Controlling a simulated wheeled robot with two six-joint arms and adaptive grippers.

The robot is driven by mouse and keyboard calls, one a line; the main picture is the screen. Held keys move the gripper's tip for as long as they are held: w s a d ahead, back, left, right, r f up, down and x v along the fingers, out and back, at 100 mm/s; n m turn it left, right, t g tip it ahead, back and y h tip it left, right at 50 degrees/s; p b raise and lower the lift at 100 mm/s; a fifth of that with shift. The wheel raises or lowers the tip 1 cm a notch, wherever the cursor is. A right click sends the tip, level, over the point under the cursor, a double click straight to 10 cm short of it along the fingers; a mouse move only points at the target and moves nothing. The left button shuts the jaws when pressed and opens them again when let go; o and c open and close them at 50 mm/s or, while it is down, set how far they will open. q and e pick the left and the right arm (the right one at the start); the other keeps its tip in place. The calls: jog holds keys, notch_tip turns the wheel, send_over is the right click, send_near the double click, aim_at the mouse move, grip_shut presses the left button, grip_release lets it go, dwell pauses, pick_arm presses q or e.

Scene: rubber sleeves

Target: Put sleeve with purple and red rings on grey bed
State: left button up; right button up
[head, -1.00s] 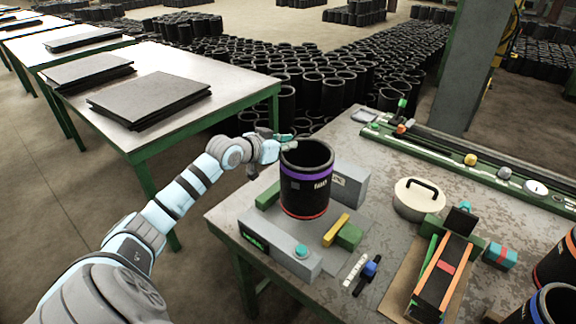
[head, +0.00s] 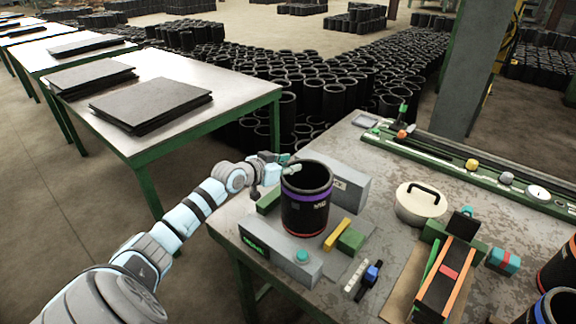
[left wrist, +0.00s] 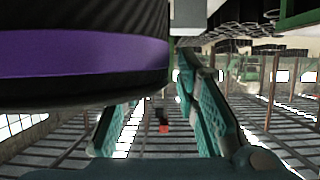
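The black sleeve with a purple ring near its top and a red ring near its bottom (head: 306,212) is upright over the grey bed (head: 270,246) of a small device. Whether its bottom touches the bed is hard to tell. My left gripper (head: 286,164) is at the sleeve's upper left rim. In the left wrist view the sleeve (left wrist: 80,50) fills the upper left and partly hides one teal finger; the other finger stands to its right. The fingers are apart, seemingly with the sleeve's wall between them. My right gripper is not in view.
A grey box (head: 345,187) stands close behind the sleeve; yellow (head: 338,233) and green blocks flank it. A lidded white pot (head: 420,203), a black-orange fixture (head: 449,272) and other ringed sleeves (head: 552,306) are to the right. A green rail runs along the back.

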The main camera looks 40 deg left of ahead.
pick_arm(q)
jog(key=shift+s+r, duration=0.1)
jog(key=p+v, duration=1.1)
jog(key=shift+s+r, duration=0.25)
jog(key=shift+s, duration=0.1)
